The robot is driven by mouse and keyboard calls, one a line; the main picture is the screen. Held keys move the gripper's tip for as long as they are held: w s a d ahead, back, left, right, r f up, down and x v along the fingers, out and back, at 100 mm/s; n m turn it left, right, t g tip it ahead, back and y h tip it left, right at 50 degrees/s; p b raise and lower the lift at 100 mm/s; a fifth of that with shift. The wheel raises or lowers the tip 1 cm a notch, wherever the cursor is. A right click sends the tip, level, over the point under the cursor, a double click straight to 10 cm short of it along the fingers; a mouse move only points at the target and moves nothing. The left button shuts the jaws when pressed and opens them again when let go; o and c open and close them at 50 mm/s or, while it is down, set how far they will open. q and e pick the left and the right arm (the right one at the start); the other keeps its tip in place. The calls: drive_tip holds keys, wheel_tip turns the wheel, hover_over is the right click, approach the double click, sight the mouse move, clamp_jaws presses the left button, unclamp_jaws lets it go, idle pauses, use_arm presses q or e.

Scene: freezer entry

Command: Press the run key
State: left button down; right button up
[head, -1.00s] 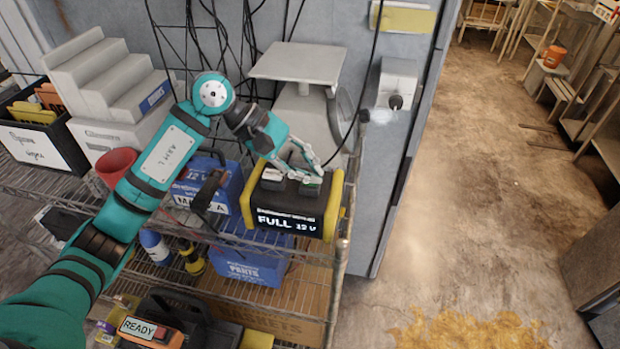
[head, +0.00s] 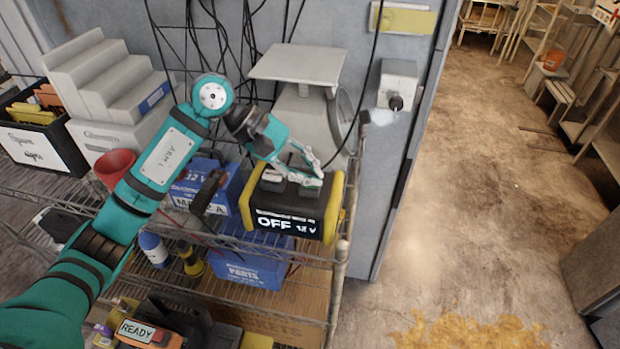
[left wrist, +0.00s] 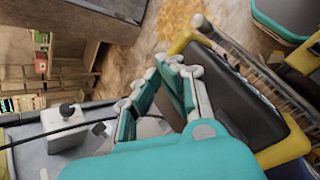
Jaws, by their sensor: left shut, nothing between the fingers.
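A black box with yellow ends (head: 290,212) stands on the top wire shelf, and its front display reads "OFF" with "12 V" beside it. Grey-topped keys or blocks sit on its upper face; their labels are too small to read, so I cannot tell which is the run key. My left gripper (head: 312,180) is shut and empty, its fingertips low over the right-hand block; I cannot tell whether they touch. In the left wrist view the shut fingers (left wrist: 170,64) are beside the box's dark body (left wrist: 230,88). My right gripper is not in view.
A knob switch (head: 396,100) is on the wall to the right. Below, an orange device (head: 150,334) reads "READY". The floor at right is open.

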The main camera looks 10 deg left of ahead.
use_arm(q)
drive_tip(key=shift+r, duration=0.8)
drive_tip(key=shift+r+p, duration=0.95)
drive_tip(key=shift+r, duration=1.6)
drive_tip(key=shift+f, duration=0.1)
